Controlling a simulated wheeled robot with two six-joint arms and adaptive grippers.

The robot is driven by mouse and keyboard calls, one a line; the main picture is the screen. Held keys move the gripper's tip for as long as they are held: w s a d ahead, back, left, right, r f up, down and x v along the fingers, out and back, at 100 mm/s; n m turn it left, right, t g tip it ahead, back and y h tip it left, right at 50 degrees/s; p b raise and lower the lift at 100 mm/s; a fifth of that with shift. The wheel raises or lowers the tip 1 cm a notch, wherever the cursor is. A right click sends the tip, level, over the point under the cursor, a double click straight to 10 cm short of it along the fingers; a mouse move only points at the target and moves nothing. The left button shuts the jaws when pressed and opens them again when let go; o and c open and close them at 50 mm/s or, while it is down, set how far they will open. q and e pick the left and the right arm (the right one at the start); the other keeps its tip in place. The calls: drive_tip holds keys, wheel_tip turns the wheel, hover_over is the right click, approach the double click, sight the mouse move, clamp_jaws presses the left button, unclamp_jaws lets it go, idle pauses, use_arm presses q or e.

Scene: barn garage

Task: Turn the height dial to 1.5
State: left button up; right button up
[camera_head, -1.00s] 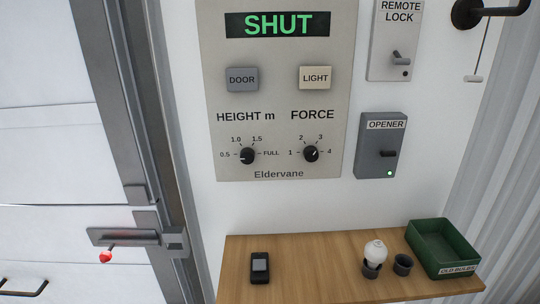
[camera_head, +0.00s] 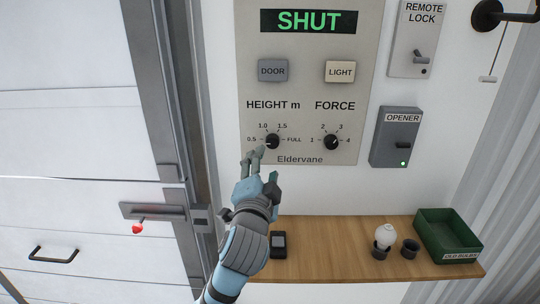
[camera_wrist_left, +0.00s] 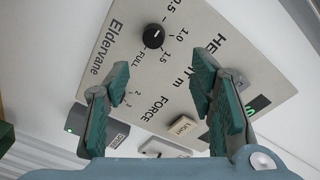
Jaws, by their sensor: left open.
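The height dial (camera_head: 272,141) is a small black knob low on the grey Eldervane panel (camera_head: 313,92). Its white mark appears to point left, near 0.5. The 1.5 label is at its upper right. My left gripper (camera_head: 264,166) is open and empty, just below the dial and apart from it. In the left wrist view, the dial (camera_wrist_left: 153,36) shows beyond the two spread green-padded fingers (camera_wrist_left: 150,88), near the top. The force dial (camera_head: 331,142) sits to the right of the height dial. My right gripper is not in view.
The display reads SHUT (camera_head: 308,21). The door button (camera_head: 273,71) and light button (camera_head: 339,72) are above the dials. An opener box (camera_head: 396,137) is at the right. A wooden shelf (camera_head: 335,262) below holds a dark handheld device, a bulb, a cup and a green bin (camera_head: 428,222).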

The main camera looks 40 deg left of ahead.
sight(272, 144)
use_arm(q)
drive_tip(key=x, duration=0.7)
drive_tip(key=f+x, duration=0.1)
drive_tip(key=x, duration=0.3)
drive_tip(key=shift+w+p, duration=0.3)
drive_tip(key=shift+w+a, duration=0.15)
drive_tip(key=shift+w, duration=0.05)
drive_tip(key=shift+r, duration=0.1)
